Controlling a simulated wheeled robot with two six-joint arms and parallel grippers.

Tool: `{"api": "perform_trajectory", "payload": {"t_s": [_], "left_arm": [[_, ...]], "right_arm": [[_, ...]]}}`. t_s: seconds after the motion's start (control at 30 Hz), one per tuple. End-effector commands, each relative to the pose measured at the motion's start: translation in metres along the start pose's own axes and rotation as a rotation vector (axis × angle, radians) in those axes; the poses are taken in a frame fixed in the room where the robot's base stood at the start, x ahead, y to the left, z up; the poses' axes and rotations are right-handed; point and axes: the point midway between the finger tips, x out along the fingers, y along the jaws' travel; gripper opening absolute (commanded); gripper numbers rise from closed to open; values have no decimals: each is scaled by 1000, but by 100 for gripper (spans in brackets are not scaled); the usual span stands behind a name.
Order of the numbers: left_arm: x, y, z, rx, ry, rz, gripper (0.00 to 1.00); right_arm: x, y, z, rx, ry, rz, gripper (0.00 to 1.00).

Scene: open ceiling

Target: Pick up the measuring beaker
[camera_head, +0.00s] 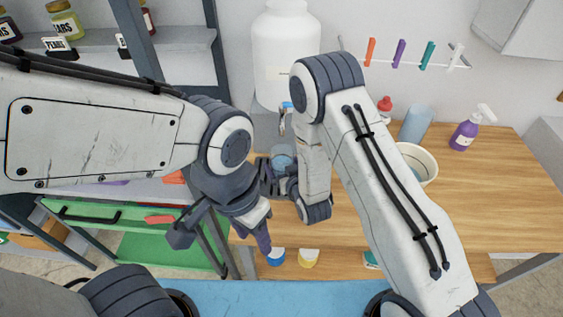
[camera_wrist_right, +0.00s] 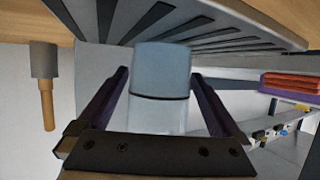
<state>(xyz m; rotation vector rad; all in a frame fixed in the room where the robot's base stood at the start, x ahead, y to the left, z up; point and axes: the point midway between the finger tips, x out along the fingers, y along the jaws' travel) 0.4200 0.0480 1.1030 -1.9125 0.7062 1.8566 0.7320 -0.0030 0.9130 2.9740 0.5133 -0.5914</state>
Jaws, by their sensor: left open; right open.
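A pale blue-grey cylinder, which looks like the measuring beaker (camera_wrist_right: 160,72), stands between the two purple fingers of my right gripper (camera_wrist_right: 159,88) in the right wrist view. A gap shows at each side of it, and the jaws are apart. In the head view, a round bluish top (camera_head: 281,154) shows beside my right wrist, partly hidden by the arm.
On the wooden table (camera_head: 490,200) stand a bowl (camera_head: 418,161), a translucent blue cup (camera_head: 416,122) and a purple spray bottle (camera_head: 471,130). A big white jar (camera_head: 285,50) stands behind. The right side of the table is clear.

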Motion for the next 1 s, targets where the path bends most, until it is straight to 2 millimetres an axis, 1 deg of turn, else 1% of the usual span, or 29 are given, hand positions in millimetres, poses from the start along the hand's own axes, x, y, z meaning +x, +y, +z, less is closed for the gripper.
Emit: {"api": "perform_trajectory", "payload": {"t_s": [0.1,0.27,0.37,0.4,0.47,0.5,0.53,0.83,1.0], "left_arm": [[-1,0,0,0,0,0,50],[0,0,0,0,0,0,50],[0,0,0,0,-1,0,50],[0,0,0,0,0,0,50],[0,0,0,0,0,0,50],[0,0,0,0,0,0,50],[0,0,0,0,0,0,50],[0,0,0,0,0,0,50],[1,0,0,0,0,0,50]], "right_arm": [[4,0,0,0,-1,0,100],[4,0,1,0,-1,0,100],[4,0,1,0,-1,0,66],[4,0,1,0,-1,0,50],[4,0,1,0,-1,0,27],[4,0,0,0,1,0,12],[4,0,0,0,1,0,8],[4,0,-1,0,2,0,8],[2,0,-6,0,3,0,8]]}}
